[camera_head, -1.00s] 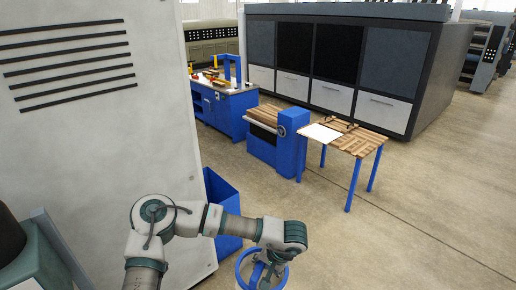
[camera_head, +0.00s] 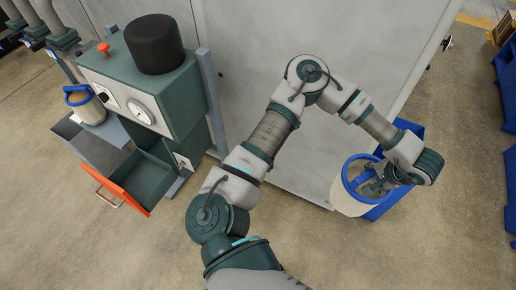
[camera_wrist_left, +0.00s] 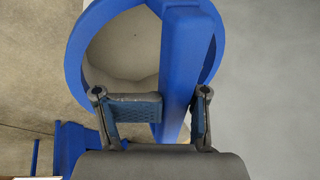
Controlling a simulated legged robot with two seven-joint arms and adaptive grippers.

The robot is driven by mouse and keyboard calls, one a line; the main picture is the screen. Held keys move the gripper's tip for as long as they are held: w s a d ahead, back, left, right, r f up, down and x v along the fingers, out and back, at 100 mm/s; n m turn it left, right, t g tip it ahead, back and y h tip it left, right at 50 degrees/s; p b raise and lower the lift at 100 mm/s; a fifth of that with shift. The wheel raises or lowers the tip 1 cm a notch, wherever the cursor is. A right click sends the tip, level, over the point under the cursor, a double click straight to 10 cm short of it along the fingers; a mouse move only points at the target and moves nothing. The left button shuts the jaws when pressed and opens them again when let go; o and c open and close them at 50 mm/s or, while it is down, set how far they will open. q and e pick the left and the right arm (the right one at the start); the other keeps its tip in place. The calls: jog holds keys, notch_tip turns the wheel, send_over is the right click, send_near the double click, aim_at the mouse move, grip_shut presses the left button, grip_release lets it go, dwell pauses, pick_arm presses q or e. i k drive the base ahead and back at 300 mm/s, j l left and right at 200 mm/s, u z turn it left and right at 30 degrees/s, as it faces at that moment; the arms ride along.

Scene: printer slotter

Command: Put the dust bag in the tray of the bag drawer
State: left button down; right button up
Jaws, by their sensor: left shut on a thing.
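The dust bag (camera_head: 350,198) is a cream round bag with a blue rim and a blue bar across its top. My left gripper (camera_head: 374,186) is shut on that bar, at the right of the head view. In the left wrist view, the two fingers (camera_wrist_left: 175,108) close on the blue bar (camera_wrist_left: 181,60), with the bag's pale inside (camera_wrist_left: 125,45) beside it. My right gripper is out of view.
A similar blue-rimmed bag (camera_head: 88,106) stands on a grey ledge left of the green machine (camera_head: 160,90). A blue bin (camera_head: 408,128) stands behind the held bag, against a large pale cabinet (camera_head: 250,60). The floor in front of the drawer is clear.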

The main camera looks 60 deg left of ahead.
aim_at(146, 184)
jog(key=u, duration=2)
